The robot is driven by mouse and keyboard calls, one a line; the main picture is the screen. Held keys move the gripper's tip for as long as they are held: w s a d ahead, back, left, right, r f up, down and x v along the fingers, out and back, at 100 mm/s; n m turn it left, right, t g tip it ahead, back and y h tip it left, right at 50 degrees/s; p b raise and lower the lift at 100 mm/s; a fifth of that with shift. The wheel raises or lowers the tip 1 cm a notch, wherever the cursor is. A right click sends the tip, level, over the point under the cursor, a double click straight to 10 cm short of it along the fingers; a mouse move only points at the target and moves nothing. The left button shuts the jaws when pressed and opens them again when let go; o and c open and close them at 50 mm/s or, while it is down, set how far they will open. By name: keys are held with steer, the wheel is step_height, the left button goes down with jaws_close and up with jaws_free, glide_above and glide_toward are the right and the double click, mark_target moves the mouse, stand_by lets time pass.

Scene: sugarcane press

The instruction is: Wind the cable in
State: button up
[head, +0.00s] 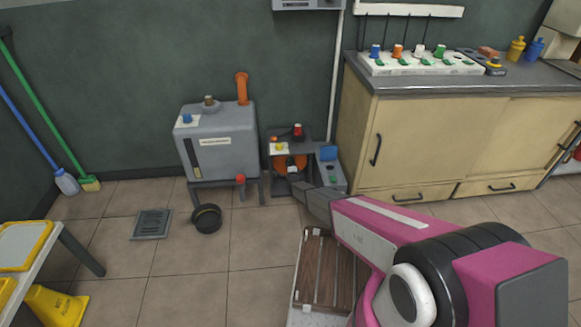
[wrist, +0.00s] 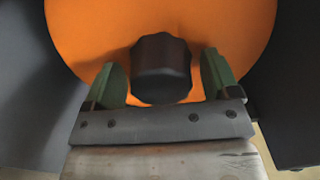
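An orange disc (head: 283,164), seemingly a cable reel, sits low in a dark grey housing against the back wall. In the wrist view the orange disc (wrist: 75,25) fills the top, with a dark, faceted knob (wrist: 161,70) standing out from it. My gripper (wrist: 161,80) has its two green fingers apart, one on each side of the knob, with a narrow gap showing at both sides. The fingers look open, not pressed on the knob. In the head view my arm reaches to the reel and hides part of it. No cable can be made out.
A grey tank (head: 218,150) on legs stands left of the reel housing (head: 328,172). A black bowl (head: 206,219) and a floor drain (head: 152,224) lie in front. A cream cabinet (head: 420,140) stands close on the right. A slatted wooden pallet (head: 318,270) lies below my arm.

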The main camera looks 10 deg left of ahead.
steer(key=shift+s, duration=0.1)
steer(key=v, duration=0.7)
steer(key=shift+s, duration=0.25)
